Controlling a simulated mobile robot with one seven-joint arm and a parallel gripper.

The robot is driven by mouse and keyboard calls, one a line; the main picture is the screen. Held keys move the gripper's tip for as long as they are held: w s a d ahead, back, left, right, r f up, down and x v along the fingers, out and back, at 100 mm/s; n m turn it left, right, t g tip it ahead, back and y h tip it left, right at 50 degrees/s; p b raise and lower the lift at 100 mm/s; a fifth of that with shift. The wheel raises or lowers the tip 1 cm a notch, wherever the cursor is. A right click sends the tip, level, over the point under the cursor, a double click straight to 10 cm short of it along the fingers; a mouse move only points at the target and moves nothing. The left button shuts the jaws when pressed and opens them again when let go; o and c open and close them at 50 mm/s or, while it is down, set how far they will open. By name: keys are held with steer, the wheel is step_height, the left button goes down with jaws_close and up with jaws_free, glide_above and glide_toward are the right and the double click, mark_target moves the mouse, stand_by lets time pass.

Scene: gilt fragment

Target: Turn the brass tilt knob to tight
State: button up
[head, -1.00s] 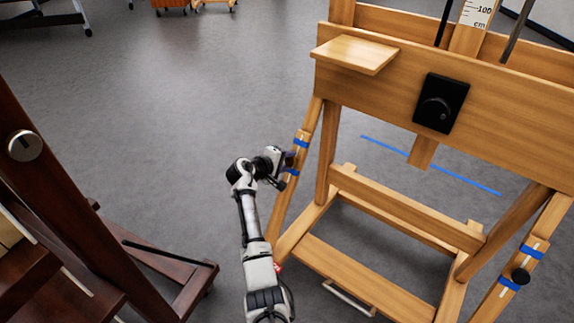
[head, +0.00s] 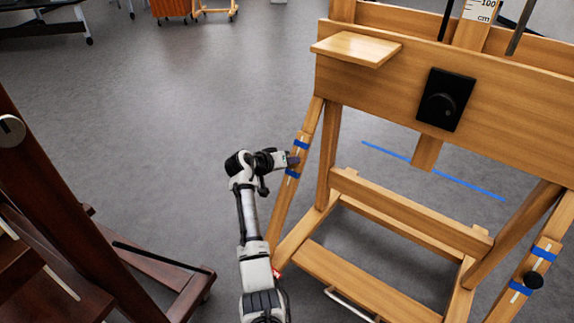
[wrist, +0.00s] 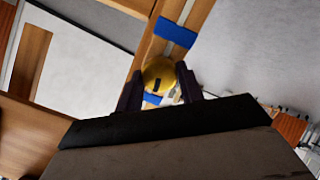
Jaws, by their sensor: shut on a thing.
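The brass knob (wrist: 158,73) shows in the wrist view as a round yellow-gold piece with a dark mark on its face. My gripper (wrist: 160,86) has its two dark fingers on either side of the knob and is shut on it. The knob sits on a slotted wooden strut (head: 306,134) of the easel, between two bands of blue tape (wrist: 176,32). In the head view my gripper (head: 291,160) is at this strut, on the easel's left side, and hides the knob. No readable tight mark shows.
A dark wooden easel (head: 60,200) stands at left. Grey floor (head: 180,110) between is open.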

steer(key=shift+m, duration=0.9)
steer(key=shift+b, duration=0.3)
steer(key=o, duration=1)
steer(key=shift+r, duration=0.1)
steer(key=p+v, duration=0.2)
steer(key=v, duration=1.1)
steer(key=shift+s+a+r, duration=0.1)
steer(key=shift+s+r, duration=0.15)
steer(key=shift+s, duration=0.05)
